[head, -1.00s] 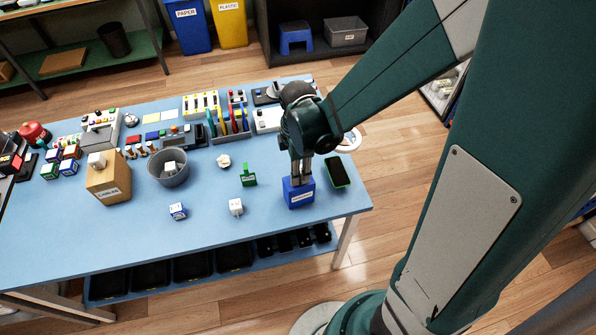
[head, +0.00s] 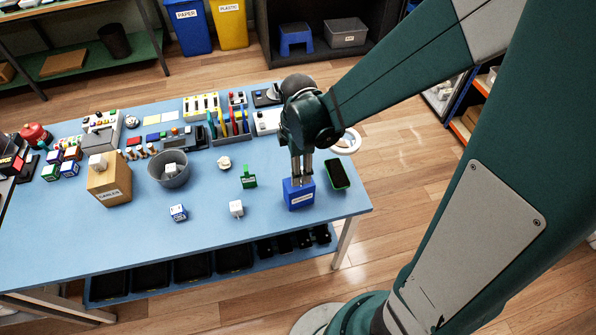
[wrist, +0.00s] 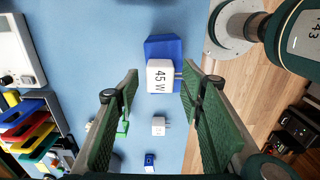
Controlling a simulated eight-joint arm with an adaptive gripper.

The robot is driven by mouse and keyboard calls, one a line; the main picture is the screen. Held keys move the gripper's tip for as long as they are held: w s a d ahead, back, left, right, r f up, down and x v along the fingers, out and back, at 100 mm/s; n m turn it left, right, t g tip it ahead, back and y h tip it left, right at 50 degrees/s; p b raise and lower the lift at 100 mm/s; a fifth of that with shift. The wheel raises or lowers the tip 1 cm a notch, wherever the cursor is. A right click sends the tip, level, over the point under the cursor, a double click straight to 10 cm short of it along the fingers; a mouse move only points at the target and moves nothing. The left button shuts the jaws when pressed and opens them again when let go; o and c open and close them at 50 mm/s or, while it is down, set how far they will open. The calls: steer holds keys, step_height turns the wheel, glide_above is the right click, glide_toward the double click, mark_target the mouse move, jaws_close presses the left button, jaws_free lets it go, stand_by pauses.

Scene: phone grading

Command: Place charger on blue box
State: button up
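The blue box (head: 299,196) stands near the table's right end, with a white label on its front. It also shows in the wrist view (wrist: 164,46). A white charger (wrist: 160,76) marked "45 W" appears on top of it in the wrist view, its prongs pointing right. My gripper (head: 302,181) is directly above the box. In the wrist view its fingers stand apart on either side of the charger, with gaps visible. The charger is hard to make out in the head view. Contact between charger and box is not clearly visible.
A second white charger (head: 236,208) and a small blue-and-white cube (head: 178,212) lie left of the box. A green stand (head: 249,177) is behind. A grey bin (head: 171,177) and brown box (head: 110,187) stand farther left.

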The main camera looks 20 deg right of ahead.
step_height(320, 180, up, 10)
steer(key=p, duration=0.1)
steer(key=shift+f, duration=0.2)
stand_by(0.3)
steer(key=shift+r, duration=0.1)
stand_by(0.6)
steer(key=s+d+r+m+t, duration=0.3)
steer(key=s+r+m, duration=0.2)
steer(key=m, duration=0.4)
steer(key=s+d+r+m+t, duration=0.4)
steer(key=r+m, duration=0.3)
steer(key=m, duration=0.2)
steer(key=shift+s+r, duration=0.3)
steer(key=shift+s, duration=0.25)
